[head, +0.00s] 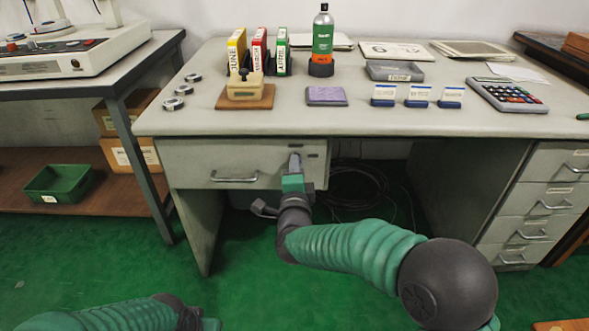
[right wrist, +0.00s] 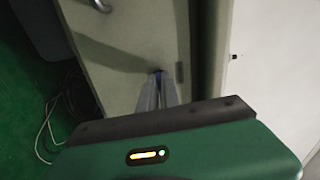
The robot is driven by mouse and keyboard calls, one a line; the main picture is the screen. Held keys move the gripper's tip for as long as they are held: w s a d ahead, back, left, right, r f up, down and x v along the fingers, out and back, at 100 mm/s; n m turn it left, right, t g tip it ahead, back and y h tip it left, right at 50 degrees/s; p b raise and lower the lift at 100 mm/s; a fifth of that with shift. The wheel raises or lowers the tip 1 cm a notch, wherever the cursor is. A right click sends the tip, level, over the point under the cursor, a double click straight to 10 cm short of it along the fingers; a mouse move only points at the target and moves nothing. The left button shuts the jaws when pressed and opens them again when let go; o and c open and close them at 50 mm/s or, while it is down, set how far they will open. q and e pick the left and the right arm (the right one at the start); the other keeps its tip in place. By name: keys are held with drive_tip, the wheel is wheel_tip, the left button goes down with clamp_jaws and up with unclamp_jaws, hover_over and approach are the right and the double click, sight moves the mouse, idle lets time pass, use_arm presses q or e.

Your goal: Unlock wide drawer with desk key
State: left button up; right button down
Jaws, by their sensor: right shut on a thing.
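The wide drawer (head: 195,160) is a grey-green drawer front under the desk's left half and looks shut. Its metal handle (head: 234,178) is left of my right gripper (head: 295,160). The drawer front also shows in the right wrist view (right wrist: 125,45). My right gripper (right wrist: 158,80) points at the right part of this front, its fingers nearly together, with the tips at or very near the surface. A small bluish bit shows between the tips; the desk key itself is mostly hidden, and I cannot tell how deep it sits. Only my left forearm shows, at the lower left; its fingers are outside the picture.
The desktop (head: 350,115) holds binders, a bottle (head: 322,40), a stamp on a brown pad (head: 246,97), a purple pad (head: 326,96) and a calculator (head: 508,95). Cables (head: 355,185) lie under the desk. Narrow drawers (head: 535,205) stand at right. A green bin (head: 60,183) sits at left.

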drive_tip(key=shift+d+f+m, duration=0.15)
drive_tip(key=shift+f+m, duration=0.05)
drive_tip(key=shift+m, duration=0.4)
drive_tip(key=c, duration=1.6)
unclamp_jaws()
drive_tip(key=shift+r, duration=0.1)
drive_tip(key=s+p, duration=0.5)
drive_tip(key=s, duration=1.1)
drive_tip(key=shift+s+p, duration=0.4)
